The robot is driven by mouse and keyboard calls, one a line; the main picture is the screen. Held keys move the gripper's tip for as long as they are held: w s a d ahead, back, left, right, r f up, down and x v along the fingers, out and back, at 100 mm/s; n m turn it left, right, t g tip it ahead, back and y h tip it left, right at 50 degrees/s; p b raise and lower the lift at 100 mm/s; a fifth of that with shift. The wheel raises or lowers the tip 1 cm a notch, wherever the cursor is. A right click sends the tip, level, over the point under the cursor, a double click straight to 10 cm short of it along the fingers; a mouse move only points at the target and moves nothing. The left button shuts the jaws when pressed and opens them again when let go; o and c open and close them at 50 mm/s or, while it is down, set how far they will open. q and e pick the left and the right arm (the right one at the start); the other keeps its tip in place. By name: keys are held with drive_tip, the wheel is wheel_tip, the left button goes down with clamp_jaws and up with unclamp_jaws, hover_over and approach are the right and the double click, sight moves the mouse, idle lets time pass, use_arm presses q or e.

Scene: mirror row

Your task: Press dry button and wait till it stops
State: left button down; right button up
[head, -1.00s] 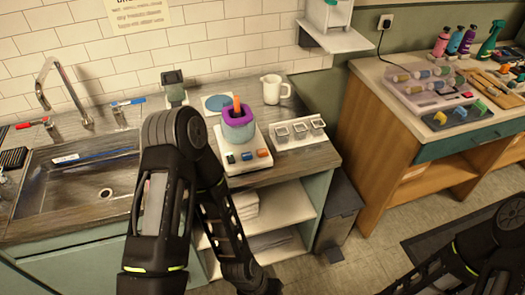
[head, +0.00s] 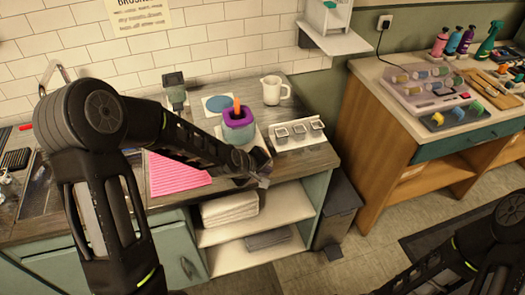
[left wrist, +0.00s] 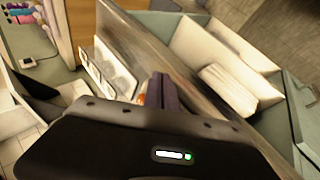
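The white washer base (head: 257,141) stands on the counter. It carries a grey-green cup with a purple rim (head: 239,120), and an orange handle (head: 237,104) sticks up from it. My left gripper (head: 263,179) is at the counter's front edge, just in front of the base. Arm and gripper hide the base's front buttons in the head view. In the left wrist view the dark fingers (left wrist: 164,92) look together and empty, with a bit of orange (left wrist: 142,99) beside them. Whether they touch a button cannot be told. My right arm shows at bottom right, its gripper out of view.
A white three-cup tray (head: 297,134) is close to the right of the base, with a white pitcher (head: 271,92) behind. A pink striped cloth (head: 175,175) lies left on the counter. Open shelves with folded towels (head: 230,208) are below. A bin (head: 338,215) stands right.

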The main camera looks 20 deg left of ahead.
use_arm(q)
drive_tip(key=w+a+r+n, duration=0.2)
drive_tip(key=r+n, duration=0.4)
drive_tip(key=w+a+r+n+t, duration=0.1)
drive_tip(key=w+r+n, duration=0.2)
drive_tip(key=r+n, duration=0.3)
drive_tip(key=shift+w+a+r+n, duration=0.3)
drive_tip(key=shift+a+r+n, duration=0.05)
drive_tip(key=shift+r+n, duration=0.1)
drive_tip(key=shift+f, duration=0.2)
wheel_tip(320, 180, down, 8)
drive_tip(key=b, duration=0.6)
drive_tip(key=shift+f+b, duration=0.25)
drive_tip(key=shift+b, duration=0.15)
idle(0.9)
drive_tip(key=shift+f+b, duration=0.4)
drive_tip(key=shift+f, duration=0.05)
